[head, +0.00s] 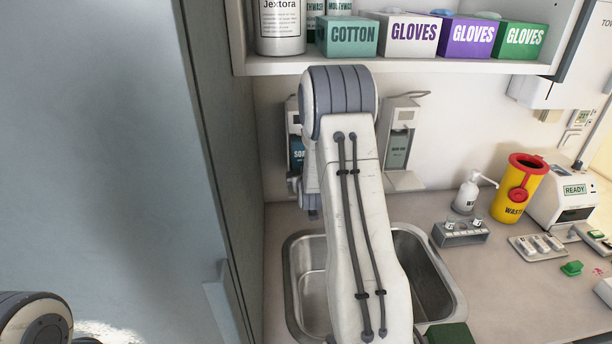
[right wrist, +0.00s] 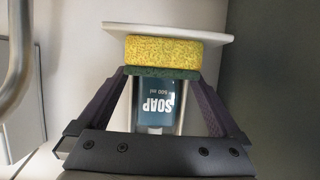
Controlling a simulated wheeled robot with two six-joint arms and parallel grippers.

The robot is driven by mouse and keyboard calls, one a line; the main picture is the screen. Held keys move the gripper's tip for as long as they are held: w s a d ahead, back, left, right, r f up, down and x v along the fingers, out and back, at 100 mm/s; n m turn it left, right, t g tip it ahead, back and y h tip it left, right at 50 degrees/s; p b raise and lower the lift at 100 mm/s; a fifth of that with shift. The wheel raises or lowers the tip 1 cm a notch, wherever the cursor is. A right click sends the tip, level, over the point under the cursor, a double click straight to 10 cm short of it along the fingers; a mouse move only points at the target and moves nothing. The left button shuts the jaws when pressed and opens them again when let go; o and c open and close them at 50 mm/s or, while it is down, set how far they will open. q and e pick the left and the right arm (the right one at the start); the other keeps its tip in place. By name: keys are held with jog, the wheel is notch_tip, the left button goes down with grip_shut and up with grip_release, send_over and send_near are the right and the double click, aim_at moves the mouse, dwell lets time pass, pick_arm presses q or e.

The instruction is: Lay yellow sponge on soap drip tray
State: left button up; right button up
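The yellow sponge (right wrist: 163,52) with a dark green layer shows in the right wrist view, between the fingertips of my right gripper (right wrist: 162,74). The fingers meet its two ends, so the gripper looks shut on it. The white soap drip tray (right wrist: 190,32) lies against the sponge's yellow face; whether they touch firmly I cannot tell. The soap dispenser with its blue bottle (right wrist: 155,105) is behind, its label upside down in this view. In the head view the dispenser (head: 296,150) is partly hidden by my right arm, which hides the sponge and tray. My left gripper is out of view.
A steel sink (head: 432,270) lies under my right arm. A second wall dispenser (head: 400,140) is to its right. A shelf (head: 400,66) with glove boxes hangs above. A tall cabinet side (head: 225,180) closes off the left. A yellow waste bin (head: 519,190) stands on the counter.

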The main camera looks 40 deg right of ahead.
jog(key=shift+s+a+r, duration=0.15)
jog(key=shift+s+a, duration=0.05)
jog(key=shift+s, duration=0.15)
jog(key=b+v, duration=0.3)
jog(key=v, duration=0.8)
jog(key=shift+r, duration=0.1)
jog(key=shift+d, duration=0.1)
